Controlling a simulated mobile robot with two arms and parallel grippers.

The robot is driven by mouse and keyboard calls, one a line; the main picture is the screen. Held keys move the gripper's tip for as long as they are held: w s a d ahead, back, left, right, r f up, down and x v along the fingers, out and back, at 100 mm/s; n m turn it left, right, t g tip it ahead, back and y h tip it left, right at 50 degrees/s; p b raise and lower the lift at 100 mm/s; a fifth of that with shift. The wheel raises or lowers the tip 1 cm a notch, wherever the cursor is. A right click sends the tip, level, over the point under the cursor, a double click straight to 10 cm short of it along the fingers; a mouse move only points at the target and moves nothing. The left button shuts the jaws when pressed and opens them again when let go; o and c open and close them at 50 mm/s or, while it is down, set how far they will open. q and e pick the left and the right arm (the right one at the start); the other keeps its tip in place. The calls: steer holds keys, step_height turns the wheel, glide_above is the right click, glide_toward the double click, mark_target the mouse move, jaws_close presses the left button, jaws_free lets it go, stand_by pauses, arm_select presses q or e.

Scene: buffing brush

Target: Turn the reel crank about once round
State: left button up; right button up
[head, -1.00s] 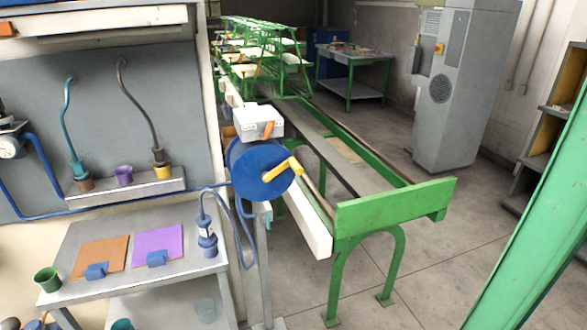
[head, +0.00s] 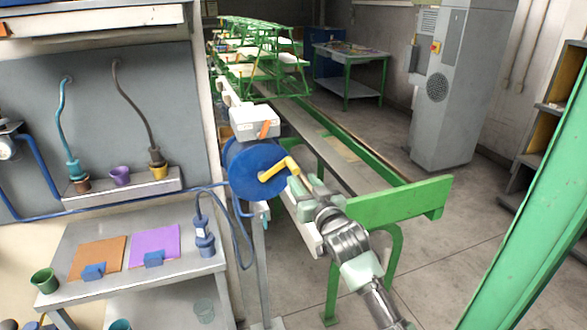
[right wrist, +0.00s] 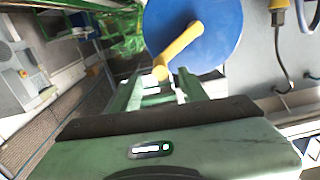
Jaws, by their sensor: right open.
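The blue reel (head: 247,170) stands at the near end of the green conveyor, on a grey post. Its yellow crank (head: 276,170) is on the reel's face, with the handle end toward the right. My right gripper (head: 300,186) is just right of and slightly below the crank's handle. In the right wrist view, the reel (right wrist: 215,28) is ahead and the crank (right wrist: 182,46) reaches down to the left. Its handle end is just beyond the gap between the open fingers (right wrist: 163,85). I cannot tell whether the fingers touch it. My left gripper is not in view.
The green conveyor frame (head: 400,203) lies behind and right of my arm. A white box (head: 252,122) sits above the reel. A blue hose hangs beside the reel.

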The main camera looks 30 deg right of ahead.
mark_target(293, 168)
steer(key=shift+w+d+r, duration=0.1)
steer(key=shift+w+r, duration=0.15)
steer(key=p+x, duration=0.2)
steer(key=x, duration=0.5)
steer(key=shift+w+f, duration=0.15)
jaws_close()
stand_by(1.2)
